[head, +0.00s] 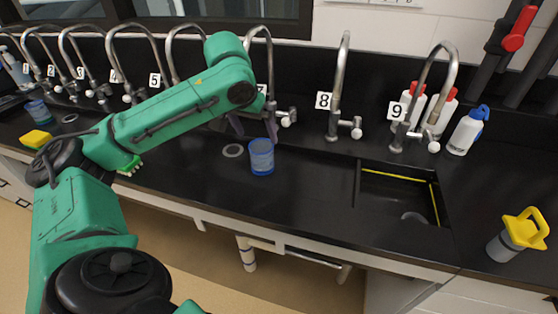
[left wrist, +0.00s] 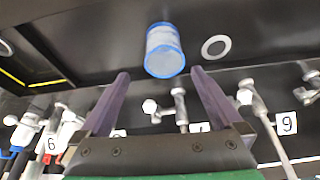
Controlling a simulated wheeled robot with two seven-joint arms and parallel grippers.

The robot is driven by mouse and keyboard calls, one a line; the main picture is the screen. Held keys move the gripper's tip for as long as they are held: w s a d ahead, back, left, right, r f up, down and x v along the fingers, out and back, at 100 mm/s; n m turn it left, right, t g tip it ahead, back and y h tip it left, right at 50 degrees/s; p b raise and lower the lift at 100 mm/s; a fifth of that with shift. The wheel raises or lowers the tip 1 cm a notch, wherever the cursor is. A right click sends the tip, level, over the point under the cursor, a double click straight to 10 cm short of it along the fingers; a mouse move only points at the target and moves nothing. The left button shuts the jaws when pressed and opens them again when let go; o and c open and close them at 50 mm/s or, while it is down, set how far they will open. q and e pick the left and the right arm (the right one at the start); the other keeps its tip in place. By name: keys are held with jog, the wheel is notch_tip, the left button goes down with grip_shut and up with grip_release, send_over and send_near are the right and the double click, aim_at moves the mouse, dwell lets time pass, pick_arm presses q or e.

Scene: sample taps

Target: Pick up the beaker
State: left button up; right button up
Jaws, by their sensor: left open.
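The blue beaker (head: 261,157) stands upright on the black counter in front of tap 7. My left gripper (head: 253,128) is just behind it in the head view, with its purple fingers apart and pointing down. In the left wrist view, the beaker (left wrist: 164,50) lies beyond the fingertips, roughly centred between them. The fingers of the left gripper (left wrist: 160,73) are open and empty, and none appears to touch the beaker. A second blue beaker (head: 38,112) stands at the far left of the counter. My right gripper does not show.
A row of numbered taps runs along the back, with tap 8 (head: 337,110) right of the beaker. A sink (head: 402,190) is recessed to the right. White bottles (head: 466,132) and a yellow-topped container (head: 510,240) stand further right. Bare counter lies between beaker and sink.

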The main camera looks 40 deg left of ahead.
aim_at(262, 158)
pick_arm(q)
jog(key=x, duration=0.3)
jog(key=s+x, duration=0.1)
jog(key=x, duration=0.2)
jog(key=shift+a+f, duration=0.15)
jog(key=shift+f, duration=0.4)
jog(key=p+x, duration=0.1)
jog(key=x, duration=0.4)
jog(key=shift+w+a+f, duration=0.15)
jog(key=shift+w, duration=0.1)
jog(key=shift+w+f, duration=0.15)
jog(key=shift+f, duration=0.2)
jog(key=c, duration=1.3)
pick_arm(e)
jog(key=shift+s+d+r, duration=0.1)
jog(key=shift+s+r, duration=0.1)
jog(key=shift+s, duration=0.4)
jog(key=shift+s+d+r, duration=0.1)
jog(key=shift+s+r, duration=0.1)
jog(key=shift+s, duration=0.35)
pick_arm(q)
jog(key=shift+r, duration=0.15)
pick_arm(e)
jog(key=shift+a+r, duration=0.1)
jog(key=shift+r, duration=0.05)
